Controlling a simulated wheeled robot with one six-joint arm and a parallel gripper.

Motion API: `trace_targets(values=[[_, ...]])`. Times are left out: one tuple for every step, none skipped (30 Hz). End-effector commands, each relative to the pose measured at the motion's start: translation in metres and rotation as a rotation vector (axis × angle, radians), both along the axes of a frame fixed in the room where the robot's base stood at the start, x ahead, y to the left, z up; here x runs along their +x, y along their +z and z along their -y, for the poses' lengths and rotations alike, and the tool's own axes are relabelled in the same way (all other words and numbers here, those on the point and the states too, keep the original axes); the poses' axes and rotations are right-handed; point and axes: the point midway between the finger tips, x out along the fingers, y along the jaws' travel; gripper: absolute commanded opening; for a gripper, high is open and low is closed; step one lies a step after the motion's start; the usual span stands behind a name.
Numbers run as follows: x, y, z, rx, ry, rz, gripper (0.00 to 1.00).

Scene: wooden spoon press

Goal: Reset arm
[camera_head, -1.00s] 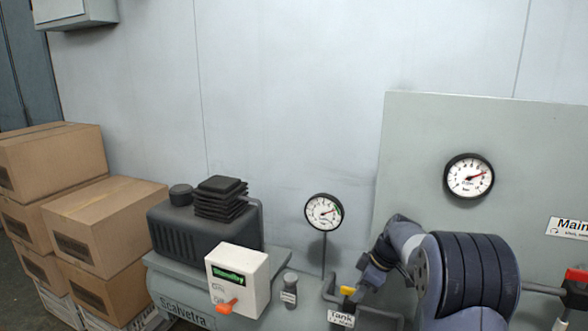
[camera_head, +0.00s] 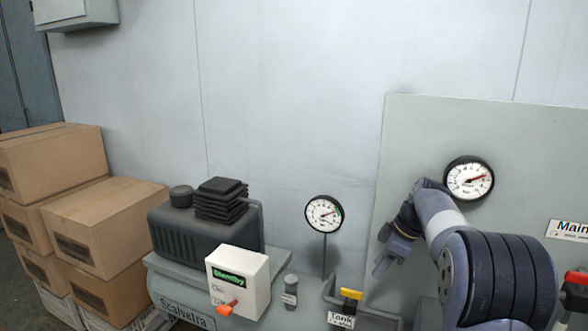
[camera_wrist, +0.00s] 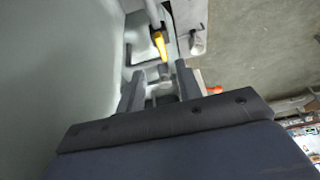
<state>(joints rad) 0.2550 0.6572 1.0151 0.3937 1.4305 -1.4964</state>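My gripper (camera_head: 383,265) hangs in front of the grey panel, above and to the right of the tank valve. In the wrist view its two fingers (camera_wrist: 158,82) stand apart with nothing held between them. The yellow valve handle (camera_head: 351,293) sits on the pipe by the Tank label (camera_head: 341,320). The handle also shows in the wrist view (camera_wrist: 160,46), beyond the fingertips and apart from them.
A white Standby box (camera_head: 238,280) with an orange knob (camera_head: 226,309) stands at lower middle. A small gauge (camera_head: 324,213) rises on a thin stem beside my gripper. A larger gauge (camera_head: 469,181) is on the panel. Cardboard boxes (camera_head: 105,225) are stacked left.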

Motion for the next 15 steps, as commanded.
trace_targets(values=[[0.001,-0.009,-0.003,0.001,0.001,-0.005,0.34],[0.002,-0.016,-0.006,0.001,0.001,-0.006,0.34],[0.003,-0.023,-0.009,0.001,0.002,-0.005,0.34],[0.004,-0.029,-0.011,0.0,0.002,-0.004,0.34],[0.004,-0.034,-0.013,0.001,0.002,-0.005,0.34],[0.006,-0.042,-0.016,0.0,0.002,-0.004,0.34],[0.006,-0.047,-0.018,0.001,0.002,-0.005,0.34],[0.007,-0.053,-0.02,0.0,0.002,-0.004,0.34],[0.008,-0.06,-0.024,0.001,0.002,-0.005,0.34],[0.01,-0.066,-0.026,0.0,0.002,-0.003,0.34],[0.01,-0.071,-0.028,0.0,0.002,-0.003,0.34],[0.011,-0.079,-0.031,0.0,0.002,-0.004,0.34],[0.012,-0.085,-0.033,0.0,0.002,-0.004,0.34],[0.013,-0.09,-0.035,0.0,0.002,-0.004,0.34],[0.014,-0.097,-0.038,0.0,0.002,-0.003,0.34]])
